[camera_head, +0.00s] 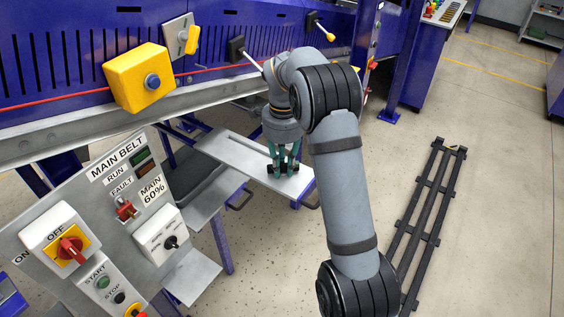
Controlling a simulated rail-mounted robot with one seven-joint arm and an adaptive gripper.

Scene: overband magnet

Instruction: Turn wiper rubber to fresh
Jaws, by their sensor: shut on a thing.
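My gripper (283,169) points down over a pale metal plate (235,151) beside the blue machine. Its teal fingers are close together, with dark shapes at their tips. It is shut on a small dark thing low over the plate. The thing is mostly hidden by the fingers, and I cannot tell for sure that it is the wiper rubber. I cannot tell whether it touches the plate. No separate wiper rubber or fresh-side marking can be made out in this view.
The MAIN BELT control panel (92,193) with knobs and buttons stands at lower left. A yellow box (136,78) and levers (247,57) stick out from the blue machine (60,45).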

